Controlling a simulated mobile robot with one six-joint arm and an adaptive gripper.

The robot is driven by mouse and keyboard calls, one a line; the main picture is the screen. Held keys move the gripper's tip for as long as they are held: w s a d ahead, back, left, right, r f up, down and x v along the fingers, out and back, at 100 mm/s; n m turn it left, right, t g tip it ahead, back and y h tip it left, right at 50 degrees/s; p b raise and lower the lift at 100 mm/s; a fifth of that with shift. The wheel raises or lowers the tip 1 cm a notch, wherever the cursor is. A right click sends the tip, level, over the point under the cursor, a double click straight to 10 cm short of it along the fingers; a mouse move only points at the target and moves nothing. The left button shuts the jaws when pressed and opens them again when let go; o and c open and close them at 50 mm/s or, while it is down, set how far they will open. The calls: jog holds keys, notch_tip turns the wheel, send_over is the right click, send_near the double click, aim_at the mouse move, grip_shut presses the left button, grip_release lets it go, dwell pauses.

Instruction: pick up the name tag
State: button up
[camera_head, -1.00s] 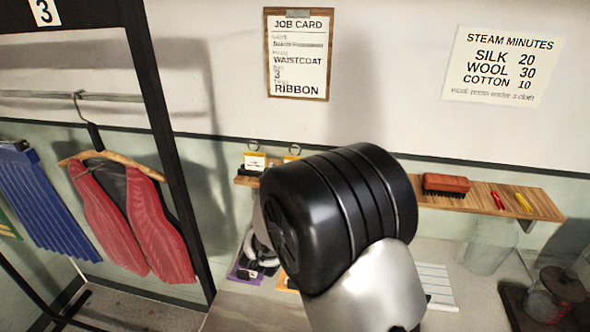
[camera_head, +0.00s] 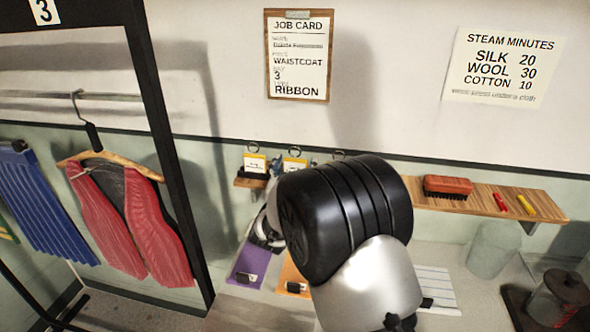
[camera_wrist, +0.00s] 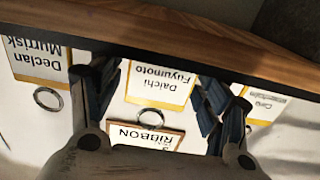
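Several white name tags with yellow edges and rings hang at the shelf. In the wrist view the writing is upside down: one tag (camera_wrist: 38,62) reads Declan Murrisk, the middle tag (camera_wrist: 160,82) reads Daichi Fuyumoto, and a right tag (camera_wrist: 264,104) is too small to read. In the head view I see a left tag (camera_head: 255,163) and a middle tag (camera_head: 294,165); a third ring shows, its tag hidden by my arm. My gripper (camera_wrist: 158,92) is open, its dark fingers on either side of the middle tag in the picture. I cannot tell whether they touch it.
The wooden shelf (camera_head: 470,197) carries a red brush (camera_head: 447,186) and small red and yellow sticks. A job card (camera_head: 298,55) hangs on the wall, its name line blurred. Purple (camera_head: 248,262) and orange strips lie below. Left stands a rack with a red waistcoat (camera_head: 135,225).

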jog(key=c, duration=0.7)
